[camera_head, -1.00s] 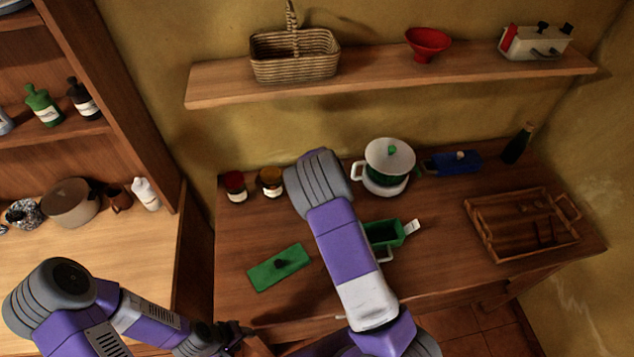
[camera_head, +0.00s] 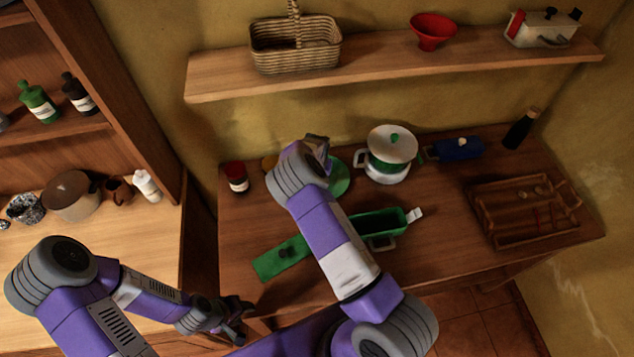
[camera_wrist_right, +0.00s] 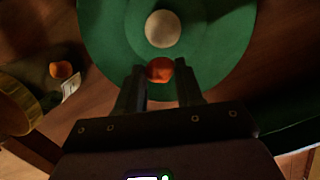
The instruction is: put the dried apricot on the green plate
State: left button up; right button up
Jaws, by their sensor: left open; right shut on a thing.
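The green plate (camera_wrist_right: 113,35) fills the top of the right wrist view, with a pale round thing (camera_wrist_right: 163,29) on it. In the head view the plate (camera_head: 342,178) is partly hidden behind my right arm. My right gripper (camera_wrist_right: 160,76) is shut on the orange dried apricot (camera_wrist_right: 159,69), which shows between its fingertips in front of the plate. I cannot tell whether the apricot touches the plate. My left gripper (camera_head: 240,312) is open and empty at the table's front left corner.
A shelf (camera_head: 390,70) runs above.

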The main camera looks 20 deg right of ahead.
jog(key=shift+w+f, duration=0.1)
jog(key=shift+f, duration=1.65)
jog(key=shift+f, duration=0.15)
jog(key=o, duration=1)
notch_tip(320, 180, up, 12)
jog(key=s+a, duration=0.1)
jog(key=shift+s, duration=0.25)
